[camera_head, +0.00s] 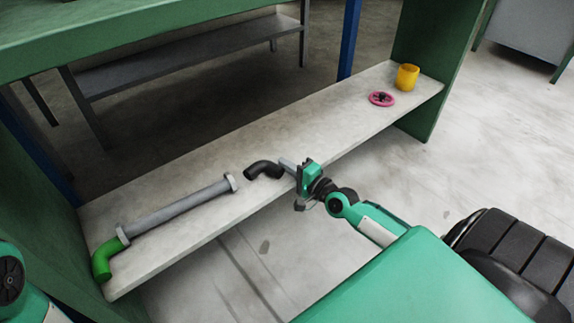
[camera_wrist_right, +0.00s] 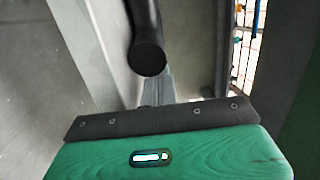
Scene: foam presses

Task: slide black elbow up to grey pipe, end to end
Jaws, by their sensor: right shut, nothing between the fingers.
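The black elbow (camera_head: 264,168) lies on the pale shelf, just right of the grey pipe (camera_head: 178,206). A small gap shows between the elbow's left end and the pipe's collar (camera_head: 231,183). My right gripper (camera_head: 286,164) is shut and empty, its fingertips close to the elbow's right end; I cannot tell whether they touch. In the right wrist view the elbow (camera_wrist_right: 147,50) shows its round end face just beyond the shut fingers (camera_wrist_right: 158,90). My left gripper is out of view; only part of my left arm shows at the lower left.
A green elbow (camera_head: 103,259) sits at the pipe's far left end. A pink handwheel (camera_head: 381,99) and a yellow cup (camera_head: 407,77) stand at the right of the shelf (camera_head: 330,128). The shelf between them and my right gripper is clear. Green side panels close the shelf.

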